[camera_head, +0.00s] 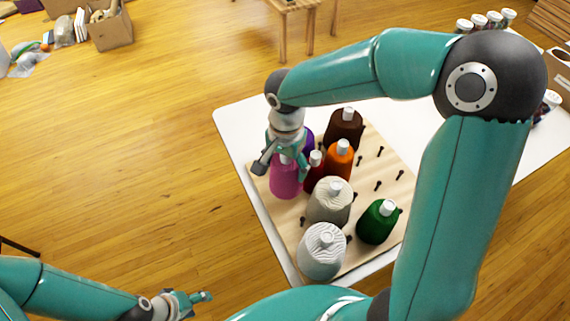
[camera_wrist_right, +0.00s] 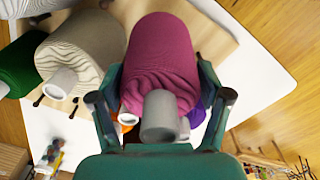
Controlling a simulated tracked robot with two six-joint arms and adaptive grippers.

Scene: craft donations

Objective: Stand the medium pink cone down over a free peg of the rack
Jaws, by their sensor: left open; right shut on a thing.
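The pink cone (camera_head: 285,181) is at the left edge of the wooden peg rack (camera_head: 282,226) in the head view. My right gripper (camera_head: 284,165) is shut on the pink cone near its top. The right wrist view shows the pink cone (camera_wrist_right: 162,62) between the fingers, its grey tip toward the camera. I cannot tell whether its base touches the rack. Bare dark pegs (camera_head: 379,186) stand on the rack's right part. My left gripper (camera_head: 203,302) is open and empty over the floor at the lower left.
Brown (camera_head: 345,129), orange (camera_head: 338,160), dark red (camera_head: 313,180), purple, beige (camera_head: 329,205), white (camera_head: 321,253) and green (camera_head: 378,223) cones stand on the rack. The white table (camera_head: 235,119) is bare at its far left. Small jars (camera_head: 480,20) stand at the back right.

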